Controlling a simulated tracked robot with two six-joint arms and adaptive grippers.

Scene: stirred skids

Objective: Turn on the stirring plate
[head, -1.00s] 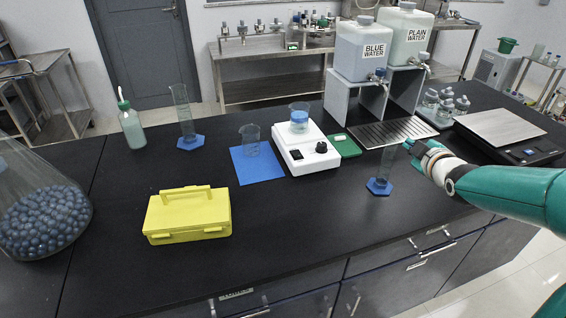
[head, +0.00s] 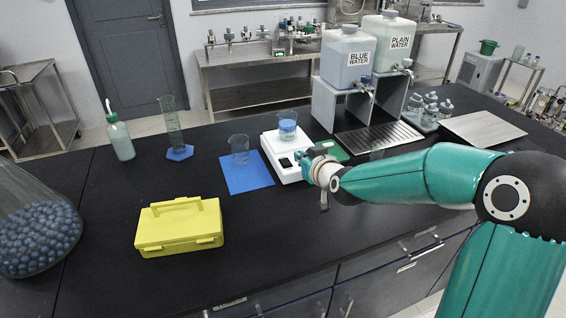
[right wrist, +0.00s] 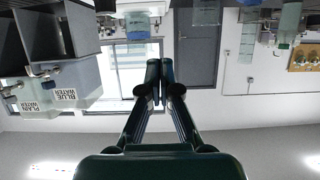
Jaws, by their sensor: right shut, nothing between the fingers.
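The white stirring plate (head: 271,147) stands on the black bench. A beaker with blue liquid (head: 287,127) sits on top of it. A dark control (head: 285,163) shows on its front panel; the rest of the panel is hidden by my right gripper. My right gripper (head: 306,160) reaches in from the right and is at the right front of the plate; I cannot tell if it touches. In the right wrist view its fingers (right wrist: 160,72) are together with nothing between them. My left gripper is out of view.
An empty beaker (head: 239,149) stands on a blue mat (head: 247,180) left of the plate. A yellow box (head: 180,228) is at the front. Water containers (head: 347,58) stand on a raised stand behind. A green pad (head: 335,151) lies beside the plate.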

